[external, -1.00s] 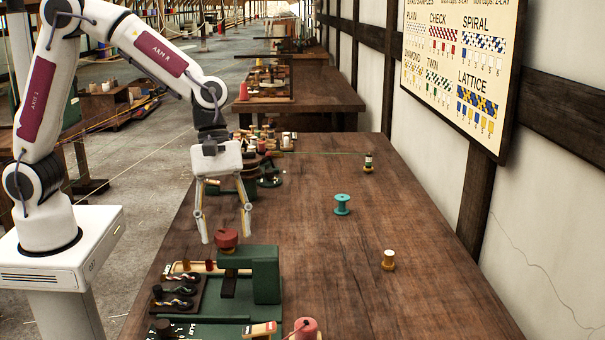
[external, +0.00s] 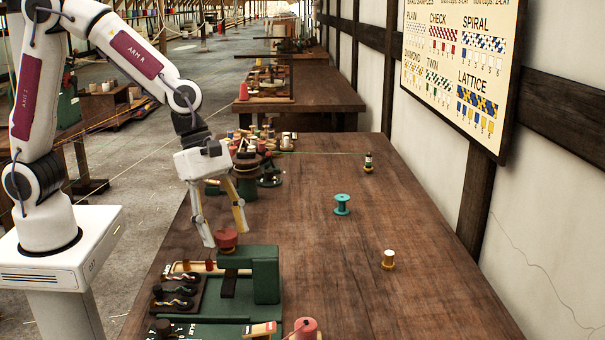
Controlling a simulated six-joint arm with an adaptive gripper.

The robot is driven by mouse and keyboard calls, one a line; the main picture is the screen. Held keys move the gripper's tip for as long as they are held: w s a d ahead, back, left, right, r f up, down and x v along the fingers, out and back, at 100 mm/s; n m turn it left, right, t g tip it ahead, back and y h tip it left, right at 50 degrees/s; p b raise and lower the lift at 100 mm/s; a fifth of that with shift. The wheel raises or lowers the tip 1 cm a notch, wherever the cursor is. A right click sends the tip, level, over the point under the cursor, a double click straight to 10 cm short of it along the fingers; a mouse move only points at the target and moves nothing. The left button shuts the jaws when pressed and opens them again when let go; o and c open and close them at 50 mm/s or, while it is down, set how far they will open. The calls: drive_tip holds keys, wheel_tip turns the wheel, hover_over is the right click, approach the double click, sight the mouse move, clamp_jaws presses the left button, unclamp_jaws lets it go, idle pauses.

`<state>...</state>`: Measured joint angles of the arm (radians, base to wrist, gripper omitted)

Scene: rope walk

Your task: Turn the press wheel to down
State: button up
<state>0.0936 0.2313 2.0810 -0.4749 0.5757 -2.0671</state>
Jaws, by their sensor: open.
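The green press (external: 266,275) stands on the near part of the long wooden table. Its red wheel (external: 227,239) sits on top at the left end of the press. A dark block (external: 229,287) shows below that end. My gripper (external: 226,238) is open, with its two fingers pointing down around or just behind the wheel. The left finger is left of the wheel and the right finger is above and to its right. I cannot tell whether either finger touches the wheel.
A dark tray (external: 178,294) with wavy pieces lies left of the press. A red spool (external: 305,327) stands in front. Several small bobbins crowd the table behind my gripper.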

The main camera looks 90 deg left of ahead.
drive_tip(key=v, duration=0.8)
drive_tip(key=s+a+r+m+y, duration=0.1)
drive_tip(key=s+a+m, duration=0.2)
drive_tip(key=s+m, duration=0.4)
drive_tip(key=s+a+r+m+t+y, duration=0.1)
drive_tip(key=s+a+r+m, duration=0.1)
drive_tip(key=s+m, duration=0.6)
drive_tip(key=s+a+r+m+t+y, duration=0.1)
drive_tip(key=s+a+r+m, duration=0.1)
drive_tip(key=s+m, duration=0.5)
drive_tip(key=shift+s+a+m, duration=0.25)
drive_tip(key=shift+a+m, duration=0.65)
drive_tip(key=shift+m, duration=1.5)
idle(0.6)
